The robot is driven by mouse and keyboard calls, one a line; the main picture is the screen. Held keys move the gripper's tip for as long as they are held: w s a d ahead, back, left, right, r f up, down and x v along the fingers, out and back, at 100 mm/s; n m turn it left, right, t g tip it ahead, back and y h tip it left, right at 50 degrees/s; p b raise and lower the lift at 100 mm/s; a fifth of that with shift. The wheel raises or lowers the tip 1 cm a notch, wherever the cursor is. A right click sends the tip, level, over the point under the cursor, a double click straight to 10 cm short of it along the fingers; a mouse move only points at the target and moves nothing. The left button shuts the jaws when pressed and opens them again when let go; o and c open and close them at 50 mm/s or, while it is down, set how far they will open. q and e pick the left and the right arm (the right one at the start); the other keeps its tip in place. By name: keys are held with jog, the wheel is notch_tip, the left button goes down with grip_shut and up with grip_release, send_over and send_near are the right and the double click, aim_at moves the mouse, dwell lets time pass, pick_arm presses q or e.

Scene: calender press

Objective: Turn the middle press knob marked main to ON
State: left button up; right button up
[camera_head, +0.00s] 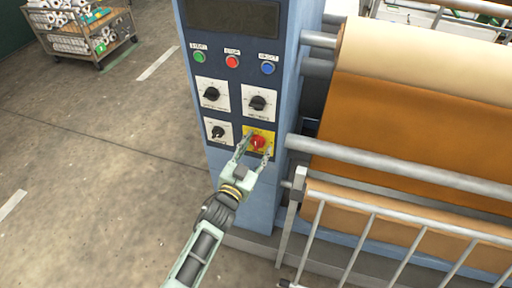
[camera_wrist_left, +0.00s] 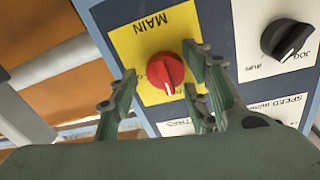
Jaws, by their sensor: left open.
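The main knob (camera_head: 257,142) is red and sits on a yellow plate (camera_head: 270,134) at the lower right of the blue press panel. In the left wrist view the red knob (camera_wrist_left: 166,70) has a white pointer line, and its yellow plate (camera_wrist_left: 128,45) is marked MAIN. The line points toward the bottom of that view; the ON mark cannot be read. My left gripper (camera_head: 258,146) is open in front of the knob, with its fingers on either side. In the wrist view the fingers (camera_wrist_left: 160,68) flank the knob, apart from it. My right gripper is not in view.
Black knobs, including one beside the plate (camera_head: 218,132) and one above it (camera_head: 258,103), sit close by. Green, red and blue buttons (camera_head: 232,62) line the panel higher up. Rollers with orange sheet (camera_head: 400,130) and a metal rail (camera_head: 400,170) stand right.

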pick_arm(q)
jog(key=shift+w, duration=0.15)
jog(key=c, duration=1)
jog(key=shift+c, duration=0.2)
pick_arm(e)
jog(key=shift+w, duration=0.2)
